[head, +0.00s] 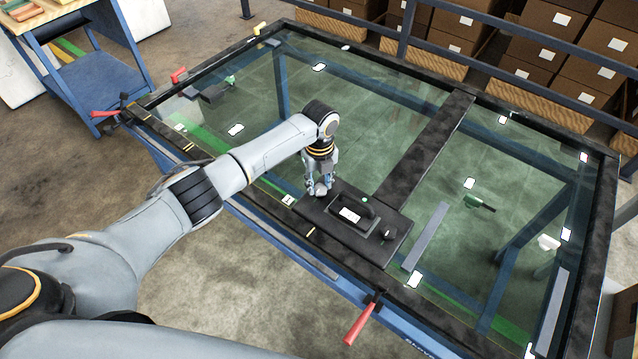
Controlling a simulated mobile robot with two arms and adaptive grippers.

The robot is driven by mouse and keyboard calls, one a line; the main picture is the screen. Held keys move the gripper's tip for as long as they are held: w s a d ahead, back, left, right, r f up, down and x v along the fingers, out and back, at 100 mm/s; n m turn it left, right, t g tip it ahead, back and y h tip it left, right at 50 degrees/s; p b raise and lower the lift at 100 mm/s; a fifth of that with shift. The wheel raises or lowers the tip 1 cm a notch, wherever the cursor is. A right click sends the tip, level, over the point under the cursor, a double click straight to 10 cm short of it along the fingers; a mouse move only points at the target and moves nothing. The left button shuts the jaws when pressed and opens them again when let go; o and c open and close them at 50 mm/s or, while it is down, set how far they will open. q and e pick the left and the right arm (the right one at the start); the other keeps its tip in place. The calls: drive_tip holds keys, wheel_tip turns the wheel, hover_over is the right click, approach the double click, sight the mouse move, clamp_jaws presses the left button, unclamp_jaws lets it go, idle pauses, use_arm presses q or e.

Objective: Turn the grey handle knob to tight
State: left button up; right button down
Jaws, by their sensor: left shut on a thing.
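My left gripper (320,183) points down at the left end of a black plate (400,222) on the glass-topped trolley. It is shut on a small light-grey knob (319,189) at that end, and its fingers hide most of the knob. A black handle (352,212) with a white label stands on the plate, just right of the gripper. A small dark knob (387,234) sits near the plate's right end. I cannot read from this view how tight the grey knob is. My right gripper is not in view.
A red-handled clamp (360,322) sticks out from the trolley's front edge. A green tool (477,202) and white tags lie on the glass at the right. A blue cart (90,75) stands at the back left. Cardboard boxes (550,45) line a shelf behind.

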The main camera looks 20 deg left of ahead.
sight(320, 186)
use_arm(q)
drive_tip(key=shift+m, duration=0.5)
drive_tip(key=o, duration=1.2)
drive_tip(key=shift+c, duration=0.2)
wheel_tip(320, 186, up, 12)
drive_tip(key=shift+f, duration=0.1)
